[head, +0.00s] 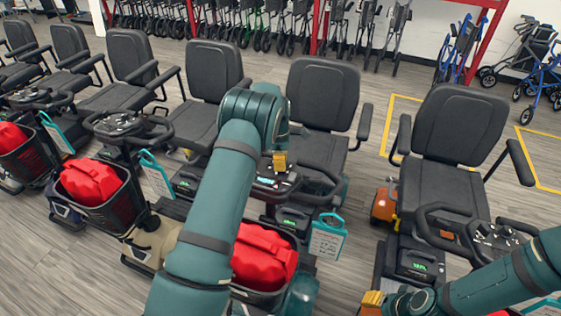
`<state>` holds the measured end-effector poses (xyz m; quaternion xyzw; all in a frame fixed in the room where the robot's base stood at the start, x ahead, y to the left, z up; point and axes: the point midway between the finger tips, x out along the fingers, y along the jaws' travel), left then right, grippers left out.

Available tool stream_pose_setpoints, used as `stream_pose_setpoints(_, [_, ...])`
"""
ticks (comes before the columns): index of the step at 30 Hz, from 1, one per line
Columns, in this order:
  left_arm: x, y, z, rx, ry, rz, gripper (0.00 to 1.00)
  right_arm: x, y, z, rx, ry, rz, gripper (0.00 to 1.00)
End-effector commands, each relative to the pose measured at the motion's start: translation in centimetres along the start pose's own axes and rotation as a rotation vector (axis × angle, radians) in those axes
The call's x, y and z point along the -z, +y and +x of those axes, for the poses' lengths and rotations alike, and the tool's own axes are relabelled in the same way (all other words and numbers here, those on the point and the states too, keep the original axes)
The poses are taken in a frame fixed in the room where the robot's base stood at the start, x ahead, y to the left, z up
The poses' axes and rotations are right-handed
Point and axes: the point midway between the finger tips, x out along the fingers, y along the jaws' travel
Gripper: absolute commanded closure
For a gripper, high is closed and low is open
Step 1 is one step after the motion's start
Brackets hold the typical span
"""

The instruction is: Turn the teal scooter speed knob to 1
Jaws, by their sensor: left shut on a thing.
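The teal scooter (302,294) stands in the middle, with teal body panels, a black seat (322,95) and a dark console (265,184) with a small lit display. My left arm reaches across it from the bottom. My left gripper (280,163), with yellow fingertips, points down at the console's far side and is shut on the speed knob. The gripper hides the knob, so its setting cannot be read. My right gripper (372,299) is low at the bottom edge, left of the orange scooter's front; its jaw opening cannot be made out.
An orange scooter (384,206) stands to the right, and more scooters with black seats stand to the left. Red bags (90,181) sit in front baskets. A teal-framed tag (327,240) hangs beside the console. Walkers (460,45) line the back; grey floor separates the scooters.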

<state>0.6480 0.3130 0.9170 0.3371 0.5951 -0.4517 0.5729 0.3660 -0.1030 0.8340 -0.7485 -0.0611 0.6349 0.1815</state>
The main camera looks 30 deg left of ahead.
Motion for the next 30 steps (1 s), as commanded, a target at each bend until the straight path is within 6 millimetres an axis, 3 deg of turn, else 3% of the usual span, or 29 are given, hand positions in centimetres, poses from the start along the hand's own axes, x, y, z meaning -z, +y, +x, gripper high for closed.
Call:
stream_pose_setpoints(19, [-0.26, -0.19, 0.36, 0.002, -0.003, -0.049, 1.0, 0.0, -0.03, -0.09, 0.0, 0.0, 0.0, 0.54])
stream_pose_setpoints(20, [-0.26, -0.19, 0.36, 0.003, -0.003, -0.049, 0.6, 0.0, -0.03, -0.09, 0.0, 0.0, 0.0, 0.54])
stream_pose_setpoints(22, [-0.24, -0.17, 0.33, 0.002, -0.002, -0.048, 0.36, 0.0, -0.03, -0.09, 0.0, 0.0, 0.0, 0.54])
stream_pose_setpoints(30, [-0.11, -0.04, 0.11, -0.004, -0.001, -0.049, 0.36, 0.0, -0.03, -0.11, 0.0, 0.0, 0.0, 0.54])
